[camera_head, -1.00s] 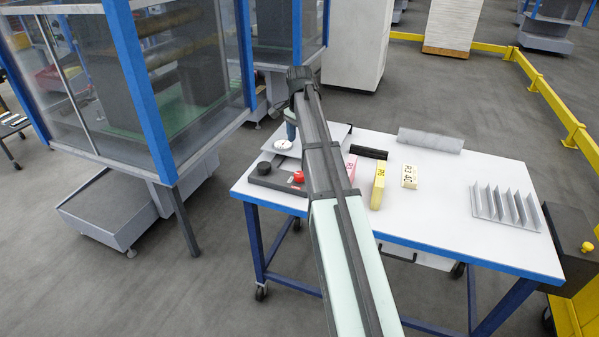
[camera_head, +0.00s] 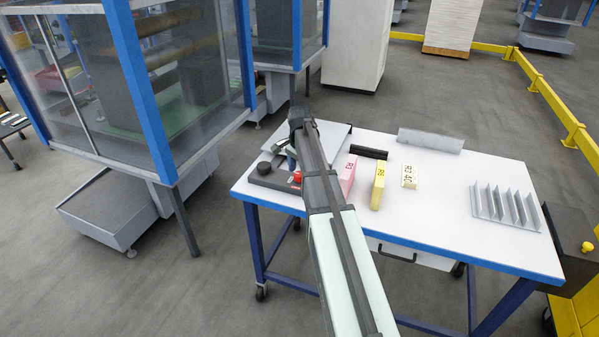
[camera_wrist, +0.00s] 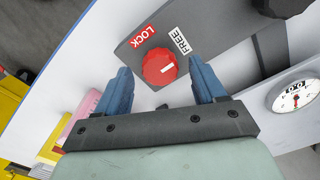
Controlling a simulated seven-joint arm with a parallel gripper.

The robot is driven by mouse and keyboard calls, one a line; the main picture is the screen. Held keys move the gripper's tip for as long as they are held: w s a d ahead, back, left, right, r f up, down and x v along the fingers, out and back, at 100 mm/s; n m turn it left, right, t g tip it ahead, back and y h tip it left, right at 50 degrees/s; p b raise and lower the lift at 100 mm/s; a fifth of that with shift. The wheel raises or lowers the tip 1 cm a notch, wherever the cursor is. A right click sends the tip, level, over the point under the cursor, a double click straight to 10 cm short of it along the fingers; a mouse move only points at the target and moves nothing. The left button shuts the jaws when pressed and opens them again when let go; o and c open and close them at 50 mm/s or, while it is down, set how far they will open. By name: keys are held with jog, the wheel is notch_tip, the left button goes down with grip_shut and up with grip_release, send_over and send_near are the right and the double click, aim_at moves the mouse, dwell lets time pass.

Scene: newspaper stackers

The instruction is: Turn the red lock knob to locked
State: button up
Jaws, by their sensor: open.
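The red lock knob (camera_wrist: 160,67) sits on a dark grey plate (camera_wrist: 215,22) in the wrist view. Its short white mark lies on its right side, nearer the FREE label (camera_wrist: 180,40) than the LOCK label (camera_wrist: 143,35). Whether a finger touches the knob cannot be told. In the head view the knob (camera_head: 297,176) shows in part beside my arm, and my gripper (camera_head: 291,158) is mostly hidden by the wrist.
A black knob (camera_head: 264,167) stands on the same plate. A dial gauge (camera_wrist: 296,96) is at the right in the wrist view. Pink (camera_head: 348,174) and yellow (camera_head: 378,186) blocks stand right of my arm. A finned grey rack (camera_head: 505,207) is farther right on the white table (camera_head: 440,230).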

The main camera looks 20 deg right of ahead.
jog(key=shift+f, duration=0.5)
jog(key=shift+c, duration=0.5)
jog(key=c, duration=1)
jog(key=shift+o, duration=0.2)
